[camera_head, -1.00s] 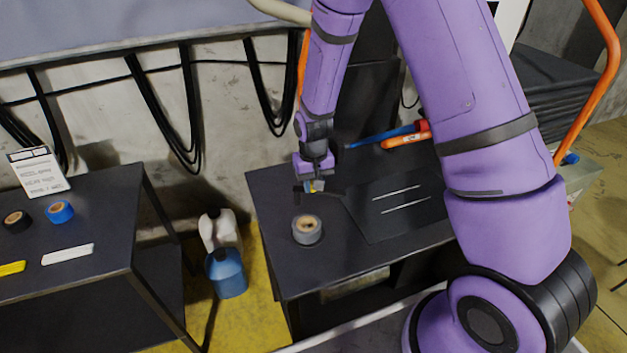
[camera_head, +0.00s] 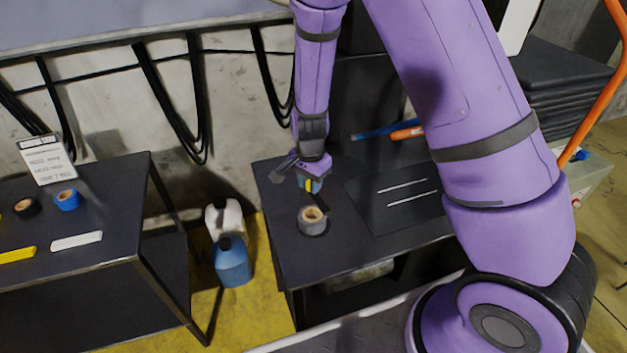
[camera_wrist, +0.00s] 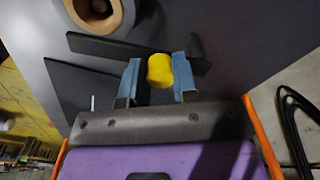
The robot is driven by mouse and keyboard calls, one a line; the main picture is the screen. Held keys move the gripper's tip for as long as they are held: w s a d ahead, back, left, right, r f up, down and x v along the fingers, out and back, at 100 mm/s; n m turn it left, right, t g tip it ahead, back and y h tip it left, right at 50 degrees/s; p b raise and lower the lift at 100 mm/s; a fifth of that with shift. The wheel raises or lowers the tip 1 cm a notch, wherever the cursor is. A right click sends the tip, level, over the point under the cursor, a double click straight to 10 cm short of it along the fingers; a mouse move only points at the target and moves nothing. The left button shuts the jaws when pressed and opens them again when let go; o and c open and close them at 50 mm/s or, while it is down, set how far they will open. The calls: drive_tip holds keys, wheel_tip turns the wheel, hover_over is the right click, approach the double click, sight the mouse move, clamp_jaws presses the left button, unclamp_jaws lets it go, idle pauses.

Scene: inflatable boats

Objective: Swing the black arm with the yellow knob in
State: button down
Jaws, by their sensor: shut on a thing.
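The yellow knob (camera_wrist: 159,69) sits between the two blue fingertips of my gripper (camera_wrist: 158,74) in the wrist view, and the gripper is shut on it. The black arm (camera_wrist: 105,48) runs under the knob, with one end close to a tape roll. In the head view my gripper (camera_head: 309,186) is low over the dark table, just behind the tape roll, with a bit of yellow showing at its tips. The black arm is mostly hidden there by the gripper.
The grey tape roll (camera_head: 313,219) stands on the dark table (camera_head: 350,257). A dark board with two white lines (camera_head: 369,205) lies to the right. An orange-handled tool (camera_head: 406,133) is at the back. Jugs (camera_head: 231,262) stand on the floor to the left.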

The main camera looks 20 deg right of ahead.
sight(307, 183)
drive_tip(key=shift+a+m, duration=0.35)
drive_tip(key=shift+m, duration=0.55)
drive_tip(key=c, duration=0.9)
unclamp_jaws()
wheel_tip(307, 183, up, 11)
drive_tip(key=shift+f, duration=0.1)
